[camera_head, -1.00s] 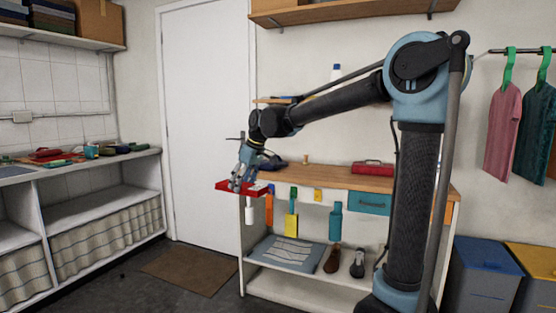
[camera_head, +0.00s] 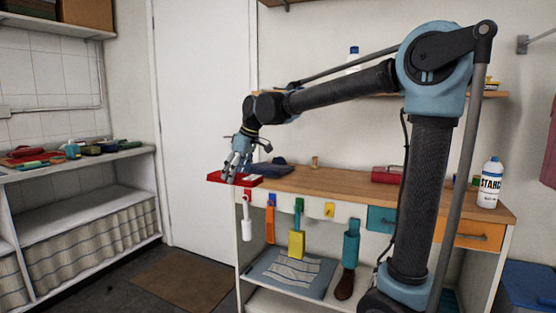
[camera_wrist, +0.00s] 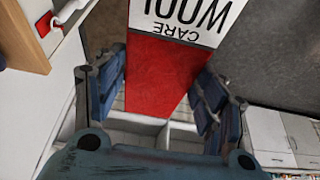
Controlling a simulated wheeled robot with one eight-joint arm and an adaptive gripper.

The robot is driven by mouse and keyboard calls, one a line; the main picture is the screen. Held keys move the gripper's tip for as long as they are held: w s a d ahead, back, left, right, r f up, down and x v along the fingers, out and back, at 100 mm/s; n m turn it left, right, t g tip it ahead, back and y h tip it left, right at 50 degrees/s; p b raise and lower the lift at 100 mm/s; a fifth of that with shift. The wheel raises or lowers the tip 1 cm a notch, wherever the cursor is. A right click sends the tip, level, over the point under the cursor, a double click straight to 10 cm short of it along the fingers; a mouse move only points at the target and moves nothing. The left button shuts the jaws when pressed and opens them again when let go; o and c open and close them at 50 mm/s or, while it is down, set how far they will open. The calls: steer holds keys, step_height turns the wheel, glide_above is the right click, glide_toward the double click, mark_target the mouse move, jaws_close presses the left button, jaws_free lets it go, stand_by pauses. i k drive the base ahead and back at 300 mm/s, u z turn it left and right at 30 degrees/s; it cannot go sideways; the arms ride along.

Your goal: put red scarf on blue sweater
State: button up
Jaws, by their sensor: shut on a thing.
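My gripper (camera_head: 232,170) is shut on a flat red thing (camera_head: 218,178) with a white label, at the left end of the wooden bench. In the wrist view the red thing (camera_wrist: 155,75) lies between the two fingers, and its label reads "WOOL" and "CARE"; I cannot tell that it is a scarf. A dark blue folded cloth (camera_head: 272,168), perhaps the blue sweater, lies on the bench just right of my gripper. A red bundle (camera_head: 386,175), perhaps the red scarf, lies farther right, partly behind my arm.
The wooden bench top (camera_head: 335,182) is mostly clear in the middle. A starch bottle (camera_head: 490,183) stands at its right end. Tools hang along its front. A grey-blue striped folded piece (camera_head: 288,272) lies on the lower shelf. A left counter (camera_head: 125,154) holds several small things.

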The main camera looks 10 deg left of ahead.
mark_target(271, 162)
steer(key=u, duration=0.05)
steer(key=i, duration=0.95)
